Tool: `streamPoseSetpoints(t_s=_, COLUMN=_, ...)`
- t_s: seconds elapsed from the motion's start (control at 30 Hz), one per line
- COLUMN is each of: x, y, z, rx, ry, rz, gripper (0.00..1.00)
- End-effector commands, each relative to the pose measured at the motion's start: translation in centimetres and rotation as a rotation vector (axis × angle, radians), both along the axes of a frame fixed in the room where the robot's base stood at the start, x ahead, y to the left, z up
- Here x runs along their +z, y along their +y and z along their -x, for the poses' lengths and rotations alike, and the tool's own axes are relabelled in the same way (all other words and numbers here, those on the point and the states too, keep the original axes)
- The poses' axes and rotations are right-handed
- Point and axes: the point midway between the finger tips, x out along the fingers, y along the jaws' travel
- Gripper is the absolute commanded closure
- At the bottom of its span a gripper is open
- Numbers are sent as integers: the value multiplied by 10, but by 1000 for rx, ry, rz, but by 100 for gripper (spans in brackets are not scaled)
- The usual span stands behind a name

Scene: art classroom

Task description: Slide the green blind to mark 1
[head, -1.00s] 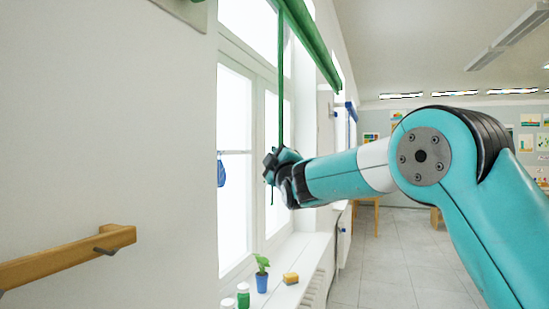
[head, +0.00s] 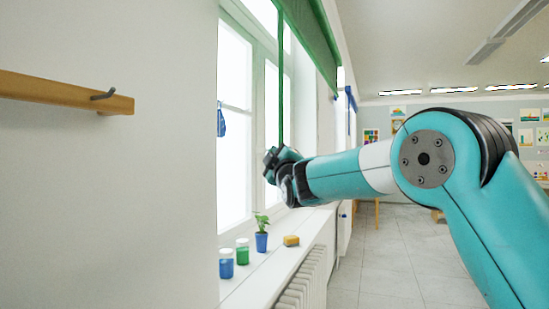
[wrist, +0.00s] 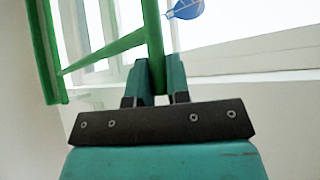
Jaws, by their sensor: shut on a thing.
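The green blind (head: 312,35) hangs at the top of the window, its lower edge slanting in the head view. A thin green pull (head: 281,95) runs straight down from it to my gripper (head: 270,166). In the wrist view the green pull (wrist: 152,32) stands between the two fingers of my gripper (wrist: 158,77), which are shut on it. A broad green strip (wrist: 42,50), likely part of the blind, shows at the upper left there. I cannot make out any mark 1 in either view.
The white sill (head: 290,258) holds jars with blue (head: 226,264) and green (head: 242,252) contents, a potted plant (head: 262,238) and a yellow sponge (head: 291,240). A wooden rail (head: 65,92) with a hook juts from the left wall.

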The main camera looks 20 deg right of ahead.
Motion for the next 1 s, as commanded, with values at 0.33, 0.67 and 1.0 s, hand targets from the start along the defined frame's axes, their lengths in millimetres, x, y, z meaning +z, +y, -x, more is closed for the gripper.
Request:
streamPoseSetpoints(t_s=0.33, x=-51, y=1, z=0, rx=2, ry=2, rz=0, gripper=100)
streamPoseSetpoints(t_s=0.67, x=-50, y=1, z=0, rx=2, ry=4, rz=0, gripper=100)
streamPoseSetpoints(t_s=1.0, x=-49, y=0, z=0, rx=0, ry=1, rz=0, gripper=58)
